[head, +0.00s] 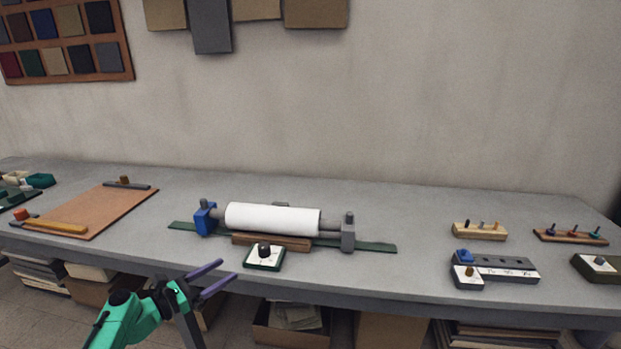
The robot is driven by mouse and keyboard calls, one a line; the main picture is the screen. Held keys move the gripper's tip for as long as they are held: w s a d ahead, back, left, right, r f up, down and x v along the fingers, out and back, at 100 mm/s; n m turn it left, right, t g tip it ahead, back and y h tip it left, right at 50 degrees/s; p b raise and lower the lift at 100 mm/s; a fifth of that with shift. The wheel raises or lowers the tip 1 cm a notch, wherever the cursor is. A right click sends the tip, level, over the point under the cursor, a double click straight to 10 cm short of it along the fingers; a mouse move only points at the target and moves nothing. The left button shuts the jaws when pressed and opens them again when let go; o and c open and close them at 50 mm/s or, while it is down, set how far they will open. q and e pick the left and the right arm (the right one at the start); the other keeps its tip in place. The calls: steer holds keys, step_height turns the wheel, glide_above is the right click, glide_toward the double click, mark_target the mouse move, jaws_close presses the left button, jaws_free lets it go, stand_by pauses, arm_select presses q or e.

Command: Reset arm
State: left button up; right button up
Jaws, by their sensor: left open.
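My left gripper (214,279) is in the head view at the lower left of centre. Its two purple fingers are spread open with nothing between them. It is in front of the table's front edge, close to the small dial box (265,257) but apart from it as far as I can tell. The green arm (128,322) behind it comes in from the bottom left. My right gripper is not in view.
A grey table (420,214) spans the view. A white roller (272,218) on a stand sits mid-table. A brown board (92,212) lies left. Boxes (290,326) sit underneath.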

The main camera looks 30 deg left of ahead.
arm_select(q)
steer(key=s+d+f+m+g+y+p, duration=0.1)
steer(key=s+d+f+m+g, duration=0.3)
steer(key=f, duration=0.6)
steer(key=s+f+m+g+y+p, duration=0.15)
steer(key=s+f, duration=0.35)
steer(key=f, duration=0.5)
steer(key=s+d+f+m+g+y, duration=0.1)
steer(key=s+f+m+g, duration=0.3)
steer(key=f, duration=0.6)
steer(key=s+d+f+m+g+p, duration=0.1)
steer(key=s+d+f+m, duration=0.3)
steer(key=m, duration=0.4)
steer(key=s+d+f+m+g, duration=0.3)
steer(key=s+d+f+m, duration=0.1)
steer(key=s+d+m, duration=0.3)
steer(key=s+d+f+m+g+y+p, duration=0.1)
steer(key=s+d+f+m+g, duration=0.2)
steer(key=s+d+m, duration=0.3)
steer(key=s+m, duration=0.2)
steer(key=m, duration=0.3)
steer(key=shift+s+f+p, duration=0.3)
steer(key=shift+f, duration=0.1)
